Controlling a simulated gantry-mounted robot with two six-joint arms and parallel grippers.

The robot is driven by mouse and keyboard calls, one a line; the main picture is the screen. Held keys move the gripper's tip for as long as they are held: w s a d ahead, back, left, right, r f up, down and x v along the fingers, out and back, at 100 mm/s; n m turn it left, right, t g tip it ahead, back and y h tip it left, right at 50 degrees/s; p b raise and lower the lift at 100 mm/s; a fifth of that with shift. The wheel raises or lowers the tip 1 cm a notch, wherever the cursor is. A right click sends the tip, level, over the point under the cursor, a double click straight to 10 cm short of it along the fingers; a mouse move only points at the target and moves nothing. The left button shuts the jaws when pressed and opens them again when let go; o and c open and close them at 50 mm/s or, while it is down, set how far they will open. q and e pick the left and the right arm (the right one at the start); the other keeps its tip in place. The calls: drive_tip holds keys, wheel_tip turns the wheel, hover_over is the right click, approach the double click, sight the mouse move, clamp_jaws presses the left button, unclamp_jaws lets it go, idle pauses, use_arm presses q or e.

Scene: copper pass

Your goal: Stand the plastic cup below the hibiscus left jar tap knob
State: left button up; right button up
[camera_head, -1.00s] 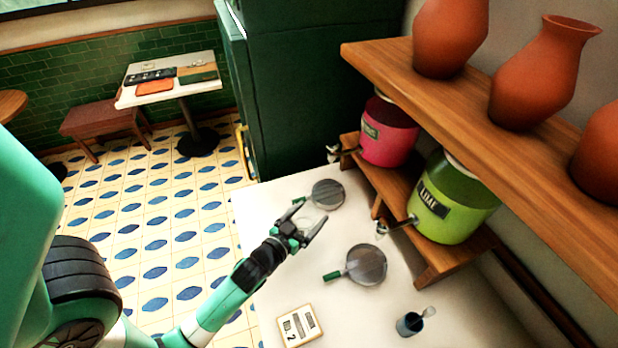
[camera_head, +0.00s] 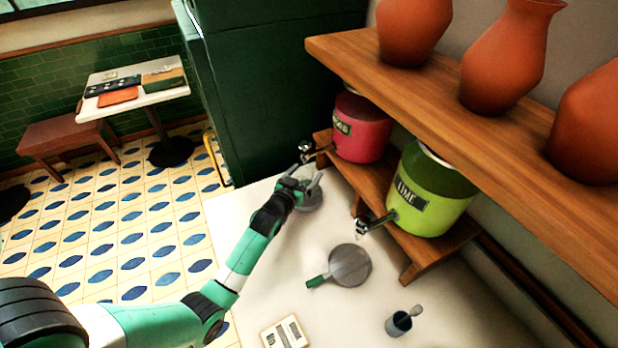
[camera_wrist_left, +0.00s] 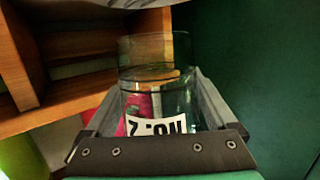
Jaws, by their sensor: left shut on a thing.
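The clear plastic cup (camera_wrist_left: 157,72) is between the fingers of my left gripper (camera_head: 306,178), which is shut on it. In the wrist view a white label with upside-down "NO. 2" shows at the cup. In the head view the cup is too faint to make out clearly. The pink hibiscus jar (camera_head: 362,130) sits on the low wooden stand at the back. Its tap (camera_head: 306,150) sticks out to the left. In the head view my left gripper appears just below this tap; the exact gap is unclear. My right gripper is not in view.
A green lime jar (camera_head: 432,195) with its own tap (camera_head: 366,226) stands nearer on the stand (camera_head: 425,258). A strainer (camera_head: 312,200) lies behind my gripper, another (camera_head: 350,266) mid-counter. A small dark cup (camera_head: 399,324) and a card (camera_head: 284,334) are in front. A shelf (camera_head: 440,115) with clay vases overhangs.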

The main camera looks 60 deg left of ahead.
sight(309, 176)
use_arm(q)
drive_tip(key=shift+r+x, duration=0.1)
drive_tip(key=shift+x, duration=0.5)
drive_tip(key=shift+r+x, duration=0.15)
drive_tip(key=shift+x, duration=0.45)
drive_tip(key=shift+w+a+f+b, duration=0.1)
drive_tip(key=shift+f+b, duration=0.35)
drive_tip(key=shift+f, duration=0.45)
drive_tip(key=shift+w+a+f+b, duration=0.15)
drive_tip(key=shift+f+b, duration=0.25)
drive_tip(key=shift+f, duration=0.45)
drive_tip(key=shift+f, duration=0.1)
drive_tip(key=o, duration=1)
drive_tip(key=shift+d, duration=0.1)
drive_tip(key=shift+s+d+r, duration=0.15)
drive_tip(key=shift+s+r, duration=0.05)
drive_tip(key=shift+r, duration=0.05)
drive_tip(key=p+v, duration=0.3)
drive_tip(key=v, duration=0.8)
drive_tip(key=shift+s+d, duration=0.15)
drive_tip(key=shift+s, duration=0.1)
